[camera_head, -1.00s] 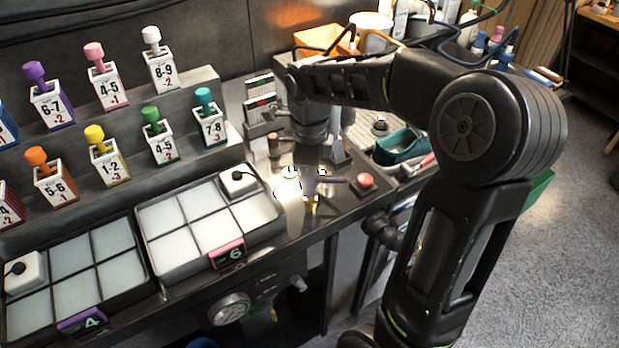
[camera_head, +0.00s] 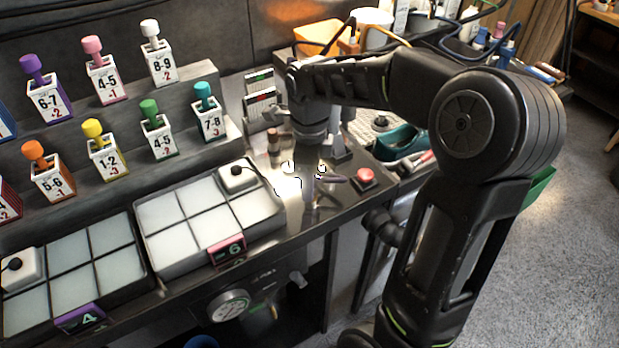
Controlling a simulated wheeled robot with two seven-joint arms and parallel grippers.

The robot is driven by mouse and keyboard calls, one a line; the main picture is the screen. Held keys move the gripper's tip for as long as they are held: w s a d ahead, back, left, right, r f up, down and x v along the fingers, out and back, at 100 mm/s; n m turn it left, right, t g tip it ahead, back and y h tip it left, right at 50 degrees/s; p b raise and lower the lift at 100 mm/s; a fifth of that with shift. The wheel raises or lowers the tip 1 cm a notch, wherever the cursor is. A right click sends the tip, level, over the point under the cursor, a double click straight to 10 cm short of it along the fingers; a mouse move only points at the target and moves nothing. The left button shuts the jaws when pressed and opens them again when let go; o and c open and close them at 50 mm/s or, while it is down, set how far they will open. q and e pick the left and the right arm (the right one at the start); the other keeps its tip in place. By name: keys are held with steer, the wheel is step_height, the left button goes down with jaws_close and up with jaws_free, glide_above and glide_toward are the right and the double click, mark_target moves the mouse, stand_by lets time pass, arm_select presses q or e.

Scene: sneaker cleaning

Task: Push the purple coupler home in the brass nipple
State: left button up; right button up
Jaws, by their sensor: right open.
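My right gripper (camera_head: 307,172) points down over the bright metal work surface at the front of the bench, between the pink-tagged tray and the red button. Its fingers are apart. A small purple piece (camera_head: 333,180), which looks like the coupler, shows at the right of the fingers. Glare and the fingers blur this spot, so I cannot tell whether the coupler touches the fingers or how it sits against the brass nipple. The nipple cannot be made out clearly. My left gripper is not in view.
The pink-tagged tray (camera_head: 152,265) and the purple-tagged tray (camera_head: 140,290) lie at the left. A red button (camera_head: 365,175) stands right of the gripper. Numbered bottles such as the green-capped one (camera_head: 157,138) fill the rack behind. A teal sneaker (camera_head: 398,143) sits farther right.

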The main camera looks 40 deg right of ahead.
step_height(320, 180, up, 8)
steer(key=shift+f+b, duration=0.1)
steer(key=shift+b, duration=0.25)
stand_by(1.2)
